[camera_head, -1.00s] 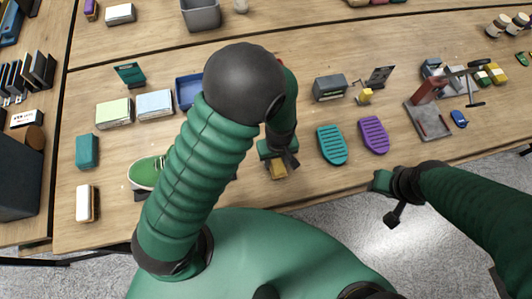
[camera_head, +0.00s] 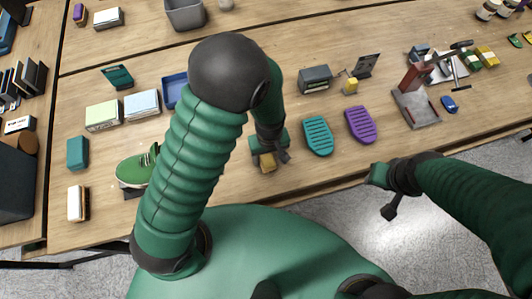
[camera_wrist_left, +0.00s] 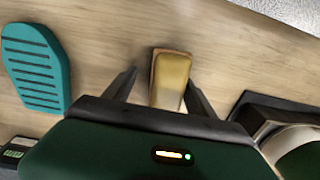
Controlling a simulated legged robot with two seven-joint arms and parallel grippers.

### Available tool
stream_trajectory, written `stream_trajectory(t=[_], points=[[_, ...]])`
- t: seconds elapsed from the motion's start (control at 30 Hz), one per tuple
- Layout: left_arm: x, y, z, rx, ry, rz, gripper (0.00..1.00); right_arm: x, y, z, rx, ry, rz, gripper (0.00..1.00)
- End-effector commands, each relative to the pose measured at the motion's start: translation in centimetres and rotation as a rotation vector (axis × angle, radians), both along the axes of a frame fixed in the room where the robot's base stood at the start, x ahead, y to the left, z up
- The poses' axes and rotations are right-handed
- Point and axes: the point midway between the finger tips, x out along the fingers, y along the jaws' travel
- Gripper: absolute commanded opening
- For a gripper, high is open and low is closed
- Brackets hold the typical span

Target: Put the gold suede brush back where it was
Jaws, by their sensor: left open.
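The gold suede brush (camera_head: 267,163) lies on the wooden table near its front edge. My left gripper (camera_head: 271,156) is low over it and partly covers it in the head view. In the left wrist view the brush (camera_wrist_left: 171,80) lies between the two spread fingers of my left gripper (camera_wrist_left: 160,88), with gaps on both sides. My right gripper (camera_head: 384,190) is in front of the table edge, away from the brush; its finger opening is not clear.
A teal sole-shaped pad (camera_head: 318,136) and a purple one (camera_head: 360,124) lie right of the brush. A blue tray (camera_head: 175,90) is farther back. Bare table lies around the brush.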

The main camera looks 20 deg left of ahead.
Motion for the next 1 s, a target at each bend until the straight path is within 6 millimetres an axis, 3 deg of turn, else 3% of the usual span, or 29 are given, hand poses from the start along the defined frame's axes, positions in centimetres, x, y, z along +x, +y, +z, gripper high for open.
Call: stream_trajectory(t=[0.23,0.6,0.73,0.83,1.0], points=[[0.1,0.6,1.3,-0.008,-0.003,0.004,0.65,0.0,0.0,0.3,0.000,0.000,0.002,0.36],[0.2,-0.5,10.4,0.000,-0.006,0.001,0.65,0.0,0.0,1.1,0.000,0.000,0.002,0.36],[0.1,-0.3,11.9,-0.001,-0.002,0.003,0.65,0.0,0.0,1.1,0.000,0.000,0.001,0.36],[-0.3,1.4,12.8,-0.015,-0.028,-0.063,0.65,0.0,0.0,1.2,0.000,0.000,0.001,0.36],[-2.7,7.0,14.5,0.008,-0.168,-0.409,0.65,0.0,0.0,1.1,0.000,0.000,0.001,0.36]])
